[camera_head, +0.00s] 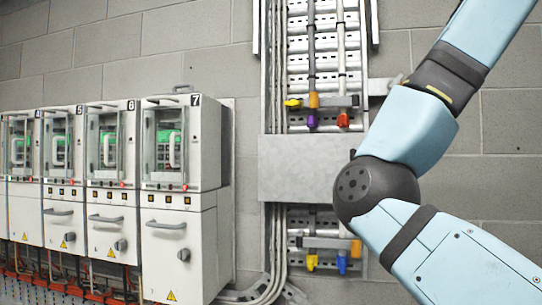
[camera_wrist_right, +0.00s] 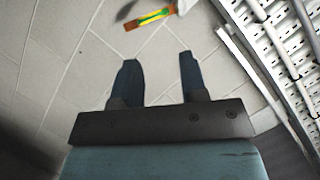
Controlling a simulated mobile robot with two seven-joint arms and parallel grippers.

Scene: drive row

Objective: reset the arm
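My right arm (camera_head: 400,190) crosses the right side of the head view, bent at a dark elbow joint in front of the wall. Its gripper is outside that view. In the right wrist view my right gripper (camera_wrist_right: 158,62) is open, with its two dark fingers apart and nothing between them. Light grey blocks with pale joints show beyond the fingers. My left arm and left gripper are not in view.
Numbered cabinets, including cabinet 7 (camera_head: 180,200), stand in a row at left. A metal cable tray (camera_head: 298,165) runs up the block wall behind my elbow. In the wrist view, perforated metal (camera_wrist_right: 285,50) is at right and a green-orange piece (camera_wrist_right: 148,19) at top.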

